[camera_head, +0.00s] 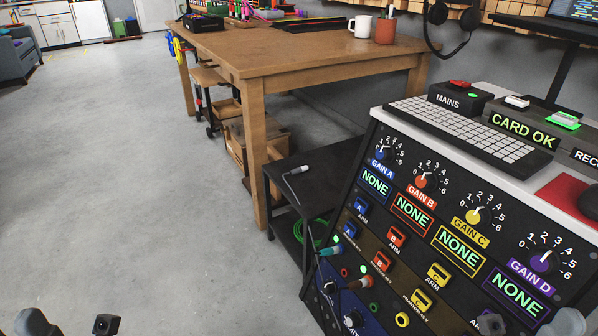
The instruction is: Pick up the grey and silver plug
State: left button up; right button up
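The grey and silver plug (296,171) lies on the top of a small black cart (318,158), left of the control panel. It lies on its side near the cart's left edge, and nothing holds it. My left gripper (72,324) shows only its two fingertips at the bottom left edge, spread apart with bare floor between them. My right gripper (528,325) shows its two fingertips at the bottom right edge, also spread apart, in front of the panel. Both are well away from the plug, and the rest of each is out of frame.
The control panel (470,165) stands at right, with a teal plug (330,250) and an orange plug (358,284) at its lower left. A green cable (315,232) lies on the cart's lower shelf. A wooden workbench (290,55) stands behind. The floor at left is clear.

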aim_at(305, 168)
jog(key=i+j+z, duration=0.15)
jog(key=z, duration=0.25)
jog(key=i+j+z, duration=0.1)
jog(key=z, duration=0.35)
jog(key=i+j+z, duration=0.1)
jog(key=j+z, duration=0.45)
jog(key=z, duration=0.3)
jog(key=j+z, duration=0.3)
jog(key=j, duration=1.6)
